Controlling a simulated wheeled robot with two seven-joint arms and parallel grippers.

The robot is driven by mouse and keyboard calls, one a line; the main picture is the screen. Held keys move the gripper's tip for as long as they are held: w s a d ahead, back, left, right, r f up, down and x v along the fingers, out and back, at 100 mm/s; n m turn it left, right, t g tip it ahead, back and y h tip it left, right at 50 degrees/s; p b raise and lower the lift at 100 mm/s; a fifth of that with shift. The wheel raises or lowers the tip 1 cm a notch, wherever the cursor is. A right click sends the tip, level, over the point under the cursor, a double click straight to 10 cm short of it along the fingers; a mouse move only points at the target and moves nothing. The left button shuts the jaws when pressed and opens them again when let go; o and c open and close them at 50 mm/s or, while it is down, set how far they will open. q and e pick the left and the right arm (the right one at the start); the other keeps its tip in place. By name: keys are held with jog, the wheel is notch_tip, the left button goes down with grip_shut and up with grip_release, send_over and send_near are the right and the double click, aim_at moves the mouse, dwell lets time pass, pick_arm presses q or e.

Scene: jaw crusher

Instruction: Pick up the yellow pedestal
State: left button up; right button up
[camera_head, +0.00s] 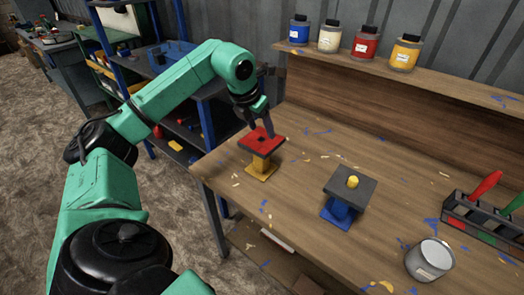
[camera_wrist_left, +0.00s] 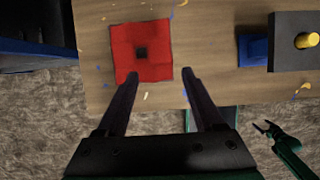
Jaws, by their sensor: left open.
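The yellow pedestal (camera_head: 261,165) stands upright on the workbench near its left end, with a red square plate (camera_head: 255,145) with a dark hole on top. In the left wrist view the red plate (camera_wrist_left: 153,66) covers the pedestal. My left gripper (camera_head: 260,122) is open and empty above the red plate, fingers pointing down. In the wrist view its fingertips (camera_wrist_left: 160,76) lie at the plate's near edge, one over the plate and one just right of it. My right gripper (camera_wrist_left: 264,127) shows small at the lower right, its fingers apart.
A blue pedestal (camera_head: 340,211) with a dark plate (camera_head: 336,188) and yellow knob stands to the right. A grey can (camera_head: 428,262) and a rack (camera_head: 480,225) with coloured handles are further right. A shelf (camera_head: 440,84) with bottles runs along the back.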

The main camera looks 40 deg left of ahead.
aim_at(270, 143)
pick_arm(q)
jog(key=x, duration=0.3)
jog(key=shift+w, duration=0.4)
jog(key=p+x, duration=0.2)
jog(key=x, duration=0.2)
jog(key=shift+w+f, duration=0.15)
jog(key=shift+f, duration=0.35)
jog(key=shift+w, duration=0.15)
grip_shut()
pick_arm(e)
jog(key=shift+w+r, duration=0.4)
jog(key=shift+r, duration=0.2)
jog(key=shift+w+r, duration=0.4)
jog(key=shift+r, duration=0.2)
